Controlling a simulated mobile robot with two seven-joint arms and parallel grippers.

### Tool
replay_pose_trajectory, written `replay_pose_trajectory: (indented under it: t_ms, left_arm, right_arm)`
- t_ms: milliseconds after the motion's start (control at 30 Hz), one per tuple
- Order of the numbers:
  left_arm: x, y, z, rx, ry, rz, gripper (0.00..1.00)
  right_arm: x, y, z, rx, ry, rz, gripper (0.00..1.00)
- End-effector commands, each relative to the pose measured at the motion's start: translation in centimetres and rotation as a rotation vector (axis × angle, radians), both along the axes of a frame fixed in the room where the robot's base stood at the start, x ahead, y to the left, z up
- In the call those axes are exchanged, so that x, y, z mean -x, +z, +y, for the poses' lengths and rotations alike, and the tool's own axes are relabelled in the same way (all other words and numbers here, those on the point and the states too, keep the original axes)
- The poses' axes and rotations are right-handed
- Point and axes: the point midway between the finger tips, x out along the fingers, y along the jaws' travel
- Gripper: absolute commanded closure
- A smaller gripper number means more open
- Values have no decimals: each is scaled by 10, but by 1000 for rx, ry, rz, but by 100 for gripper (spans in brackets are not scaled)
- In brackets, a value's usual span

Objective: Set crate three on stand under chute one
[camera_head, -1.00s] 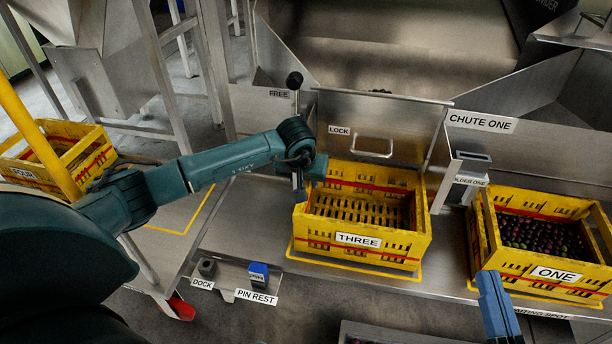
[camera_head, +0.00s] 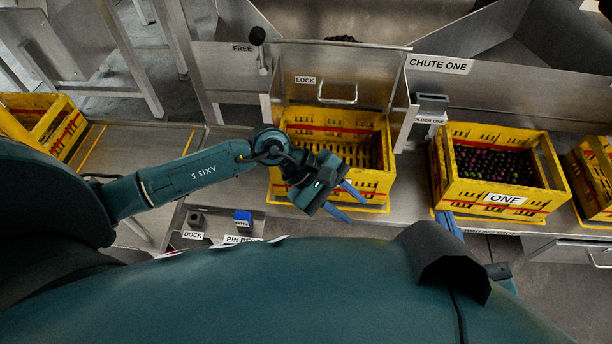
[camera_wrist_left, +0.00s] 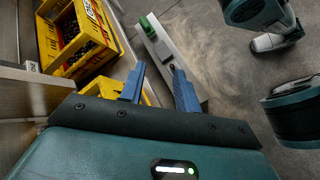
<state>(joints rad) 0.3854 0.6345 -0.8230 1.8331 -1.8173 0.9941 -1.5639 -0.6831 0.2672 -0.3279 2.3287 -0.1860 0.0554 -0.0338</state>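Crate three (camera_head: 372,186) is a yellow slatted crate, empty inside as far as I see. It stands upright within a yellow outline on the steel stand, below the panel marked LOCK and left of the CHUTE ONE sign (camera_head: 440,64). My left gripper (camera_head: 343,202) is at its front side, covering its name label. The blue fingers are apart with nothing between them, also in the left wrist view (camera_wrist_left: 160,84). I cannot tell whether they touch the crate. A blue part of my right gripper (camera_head: 447,222) shows in front of crate one; the rest is hidden by my arm.
Crate one (camera_head: 503,198), full of dark olives, stands to the right, with another yellow crate (camera_head: 595,178) beyond it. A crate (camera_head: 62,120) is at far left. The lever (camera_head: 258,40) is at FREE. The dock (camera_head: 195,220) and pin rest (camera_head: 243,222) are in front.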

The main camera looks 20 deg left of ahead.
Motion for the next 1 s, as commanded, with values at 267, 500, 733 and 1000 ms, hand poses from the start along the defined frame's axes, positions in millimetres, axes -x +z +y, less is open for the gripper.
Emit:
replay_pose_trajectory:
  t_ms: [267,500,733,1000]
  left_arm:
    - [68,137,-59,1041,581,1428,68]
    - [55,146,19,-1513,-680,-2537,68]
    - [63,122,53,-1179,-389,-2137,68]
    - [64,120,55,-1157,-370,-2114,68]
  right_arm:
    - [0,0,0,-1,0,0,100]
    - [0,0,0,-2,0,0,100]
    - [0,1,0,-3,1,-1,100]
    - [0,1,0,-3,1,-1,100]
